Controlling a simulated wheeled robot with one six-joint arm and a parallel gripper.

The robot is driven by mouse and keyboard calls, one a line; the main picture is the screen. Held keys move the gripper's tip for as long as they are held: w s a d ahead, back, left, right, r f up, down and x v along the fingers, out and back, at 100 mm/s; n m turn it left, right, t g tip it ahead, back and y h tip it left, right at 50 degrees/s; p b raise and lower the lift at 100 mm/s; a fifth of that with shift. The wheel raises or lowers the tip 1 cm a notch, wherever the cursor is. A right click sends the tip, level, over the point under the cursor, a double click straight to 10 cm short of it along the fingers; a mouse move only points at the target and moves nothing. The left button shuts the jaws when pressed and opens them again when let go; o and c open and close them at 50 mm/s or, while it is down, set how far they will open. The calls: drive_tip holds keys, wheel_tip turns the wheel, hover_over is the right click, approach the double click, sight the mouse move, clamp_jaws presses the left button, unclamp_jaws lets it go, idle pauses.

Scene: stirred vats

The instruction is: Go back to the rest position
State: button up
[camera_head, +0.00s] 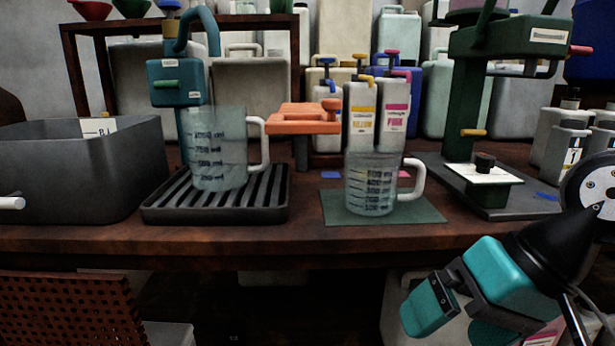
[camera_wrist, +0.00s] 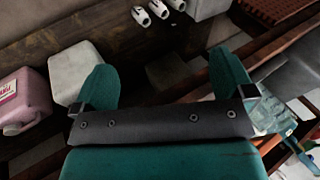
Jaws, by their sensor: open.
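My gripper (camera_head: 426,302) is at the lower right in the head view, in front of the bench and below its top edge. In the wrist view its two teal fingers (camera_wrist: 164,88) stand wide apart with nothing between them. It is open and touches nothing that I can see. A clear measuring jug (camera_head: 217,150) with a white handle stands on a black slatted drip tray (camera_head: 215,213) under a teal tap. A second clear jug (camera_head: 371,182) stands on a green mat (camera_head: 425,212).
The wooden bench (camera_head: 250,238) runs across the head view. On it are a dark grey bin (camera_head: 70,180), an orange stand (camera_head: 303,118), two labelled bottles (camera_head: 360,112) and a green press (camera_head: 466,110). Containers stand below the bench. A perforated brown panel (camera_head: 65,312) is at the lower left.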

drive_tip(key=s+n+g+h, duration=0.2)
drive_tip(key=s+n, duration=0.2)
drive_tip(key=n, duration=0.1)
wheel_tip(320, 180, up, 38)
drive_tip(key=n+p, duration=0.1)
drive_tip(key=p, duration=3.7)
drive_tip(key=shift+s+a+f, duration=0.15)
drive_tip(key=shift+s+a, duration=0.05)
drive_tip(key=shift+s, duration=0.1)
